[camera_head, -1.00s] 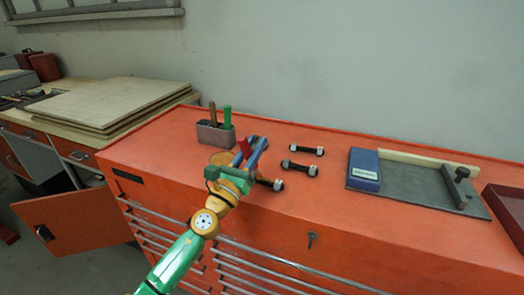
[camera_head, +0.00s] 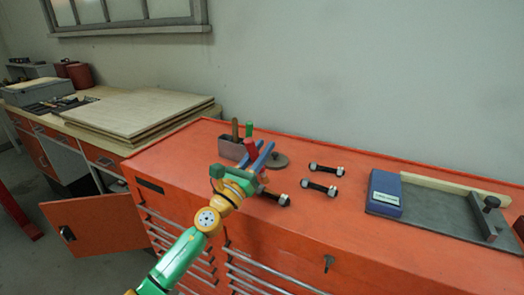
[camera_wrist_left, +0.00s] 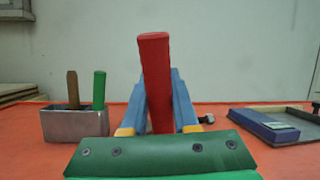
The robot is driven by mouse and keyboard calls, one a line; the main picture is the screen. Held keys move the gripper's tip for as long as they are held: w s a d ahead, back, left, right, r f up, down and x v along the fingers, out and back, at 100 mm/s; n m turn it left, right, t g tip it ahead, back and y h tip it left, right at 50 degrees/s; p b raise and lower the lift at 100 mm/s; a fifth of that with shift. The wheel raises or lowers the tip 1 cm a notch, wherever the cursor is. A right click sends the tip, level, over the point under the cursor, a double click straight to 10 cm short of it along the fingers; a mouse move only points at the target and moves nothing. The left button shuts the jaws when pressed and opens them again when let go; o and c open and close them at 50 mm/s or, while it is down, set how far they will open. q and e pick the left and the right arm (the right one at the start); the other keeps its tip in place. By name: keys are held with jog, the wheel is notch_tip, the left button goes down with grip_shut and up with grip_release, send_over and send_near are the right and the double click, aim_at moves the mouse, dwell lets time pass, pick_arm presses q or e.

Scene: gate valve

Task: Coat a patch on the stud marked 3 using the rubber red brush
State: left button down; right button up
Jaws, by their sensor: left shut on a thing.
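The red brush (camera_head: 251,149) is in my left gripper (camera_head: 262,158), which is shut on it above the orange cabinet top. In the left wrist view its red handle (camera_wrist_left: 156,80) stands nearly upright, leaning slightly, between the blue fingers. Its bristle end is hidden behind the gripper. Three dark studs with pale nuts lie to the right: a far one (camera_head: 326,170), a middle one (camera_head: 318,189) and a near one (camera_head: 272,198), partly hidden by my gripper. I cannot read any number on them. My right gripper is not in view.
A grey holder (camera_head: 230,150) with a brown handle and a green handle stands behind my gripper. A blue box (camera_head: 386,194) sits on a grey tray (camera_head: 440,216) at right. The front middle of the cabinet top is clear.

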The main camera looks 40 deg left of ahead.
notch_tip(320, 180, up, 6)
jog(key=p, duration=0.5)
dwell(1.1)
